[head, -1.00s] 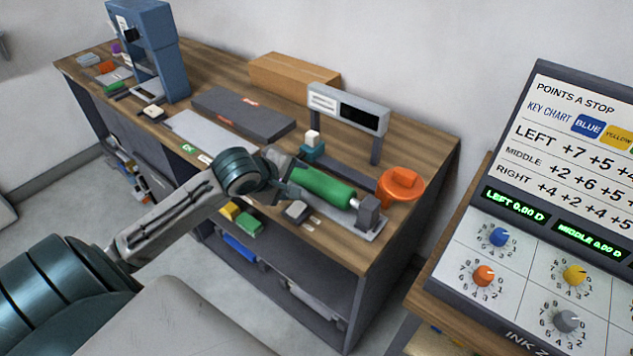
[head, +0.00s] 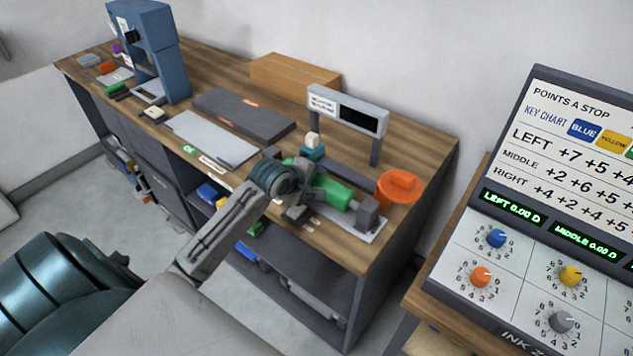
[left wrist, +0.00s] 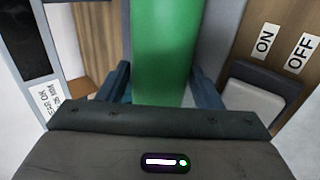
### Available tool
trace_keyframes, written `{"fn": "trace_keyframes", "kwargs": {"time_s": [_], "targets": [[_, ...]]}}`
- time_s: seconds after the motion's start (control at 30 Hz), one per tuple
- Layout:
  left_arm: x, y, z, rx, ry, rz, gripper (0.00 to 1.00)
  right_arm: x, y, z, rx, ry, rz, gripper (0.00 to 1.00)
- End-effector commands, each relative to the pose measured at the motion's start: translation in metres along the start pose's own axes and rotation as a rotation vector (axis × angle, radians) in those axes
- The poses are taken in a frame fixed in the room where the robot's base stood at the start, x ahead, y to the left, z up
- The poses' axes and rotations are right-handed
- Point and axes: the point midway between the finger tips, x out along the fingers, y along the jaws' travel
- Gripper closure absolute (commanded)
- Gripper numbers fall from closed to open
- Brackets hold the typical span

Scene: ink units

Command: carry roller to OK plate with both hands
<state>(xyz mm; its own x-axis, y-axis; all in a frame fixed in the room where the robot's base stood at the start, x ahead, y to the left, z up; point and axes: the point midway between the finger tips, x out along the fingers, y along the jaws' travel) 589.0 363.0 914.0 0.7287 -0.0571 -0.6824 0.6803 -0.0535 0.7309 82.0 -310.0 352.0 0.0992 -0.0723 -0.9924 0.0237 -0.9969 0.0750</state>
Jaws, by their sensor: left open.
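The green roller (head: 336,193) lies on a grey stand at the right end of the bench, partly hidden by my left gripper (head: 305,198). In the left wrist view the roller (left wrist: 165,45) runs up the middle, between the two open fingers of my left gripper (left wrist: 164,84). The fingers stand on either side of it, with a gap showing at least on the left. The OK plate (head: 215,138) is a flat light-grey plate left of the roller, with a green OK label at its front corner; it is bare. My right gripper is not in view.
An orange round container (head: 399,187) stands right of the roller. A display on posts (head: 348,108) stands behind it. A dark slab (head: 243,113) lies behind the OK plate. A grey switch (left wrist: 255,98) marked ON and OFF is close to the left gripper.

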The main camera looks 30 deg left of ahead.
Motion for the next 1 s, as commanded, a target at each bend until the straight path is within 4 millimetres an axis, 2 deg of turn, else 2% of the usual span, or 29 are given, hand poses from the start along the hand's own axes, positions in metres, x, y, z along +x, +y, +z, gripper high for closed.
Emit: {"fn": "trace_keyframes", "kwargs": {"time_s": [0.23,0.27,0.5,0.57,1.0], "targets": [[0.0028,-0.0002,0.0001,0.002,0.0,0.0,0.41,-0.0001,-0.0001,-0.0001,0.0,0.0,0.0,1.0],[0.0027,-0.0002,0.0001,0.002,0.0,0.0,0.45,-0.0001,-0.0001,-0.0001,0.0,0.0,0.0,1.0],[0.0026,-0.0006,0.0001,0.001,0.0,0.0,0.92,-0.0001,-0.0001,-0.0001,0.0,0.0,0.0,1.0],[0.0017,0.0016,0.0003,0.002,0.0,0.005,1.0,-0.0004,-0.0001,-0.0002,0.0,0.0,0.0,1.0],[-0.0039,0.0081,-0.0003,0.003,0.001,0.005,1.0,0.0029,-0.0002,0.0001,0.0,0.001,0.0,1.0]]}}
